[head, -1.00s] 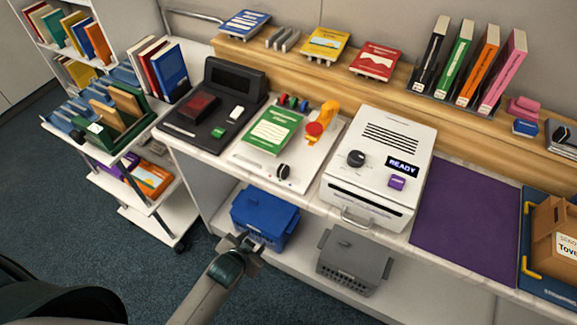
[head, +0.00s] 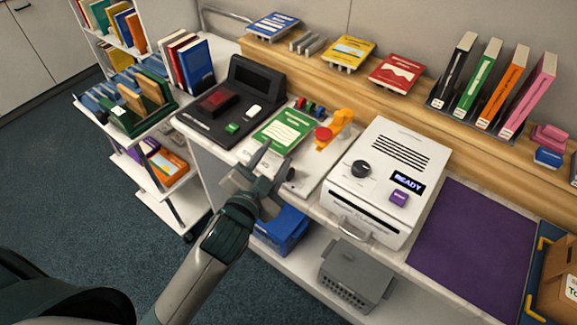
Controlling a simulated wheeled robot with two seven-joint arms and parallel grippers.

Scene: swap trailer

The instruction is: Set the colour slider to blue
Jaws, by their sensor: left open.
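A white panel (head: 308,174) on the counter carries a green card (head: 283,130), an orange lever with a red round part (head: 330,130), and small red, green and blue pieces (head: 310,106) along its back edge. A dark knob (head: 291,174) near its front is partly hidden by my gripper. I cannot tell which part is the colour slider or where it is set. My left gripper (head: 275,165) is open and empty, in front of the panel's front edge, with its fingers pointing toward the panel. My right gripper is not in view.
A black machine (head: 213,118) stands left of the panel and a white device reading READY (head: 378,172) right of it. A blue crate (head: 280,232) and a grey crate (head: 352,275) sit on the shelf below. A purple mat (head: 472,235) lies bare at right.

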